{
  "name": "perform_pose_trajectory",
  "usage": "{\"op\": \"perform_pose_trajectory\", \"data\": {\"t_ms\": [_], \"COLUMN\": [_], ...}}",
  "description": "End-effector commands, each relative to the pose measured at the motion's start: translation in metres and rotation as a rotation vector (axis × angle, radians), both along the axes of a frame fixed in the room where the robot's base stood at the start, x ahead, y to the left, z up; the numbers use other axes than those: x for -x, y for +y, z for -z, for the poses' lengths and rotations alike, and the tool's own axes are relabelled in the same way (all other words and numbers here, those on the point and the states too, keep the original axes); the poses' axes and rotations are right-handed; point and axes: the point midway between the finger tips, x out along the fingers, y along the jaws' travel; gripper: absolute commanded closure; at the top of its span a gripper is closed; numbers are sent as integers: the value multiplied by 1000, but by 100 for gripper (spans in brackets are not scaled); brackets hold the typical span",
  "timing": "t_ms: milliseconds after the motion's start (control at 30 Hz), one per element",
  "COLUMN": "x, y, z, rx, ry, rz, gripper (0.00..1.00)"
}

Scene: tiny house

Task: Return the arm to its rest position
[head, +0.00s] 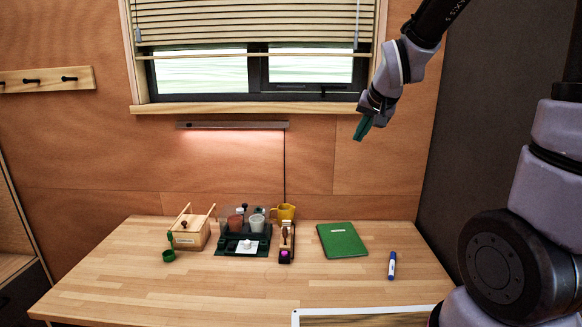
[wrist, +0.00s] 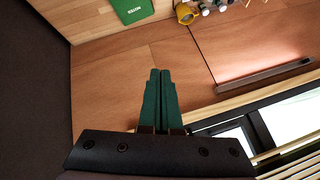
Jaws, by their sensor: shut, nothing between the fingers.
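My arm comes down from the upper right of the head view. No object touches the fingers.
The window sill (head: 250,108) and wall lamp (head: 232,125) are left of my gripper.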

Motion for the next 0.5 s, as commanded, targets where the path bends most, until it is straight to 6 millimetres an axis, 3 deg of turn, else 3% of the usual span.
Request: {"op": "perform_pose_trajectory", "data": {"t_ms": [33, 200, 400, 500], "x": [17, 78, 151, 177], "y": [-12, -41, -61, -65], "z": [-19, -61, -88, -94], "rx": [-1, -4, -24, -34], "ry": [-6, 15, 36, 43], "rz": [12, 34, 41, 41], "gripper": [100, 100, 100, 100]}}
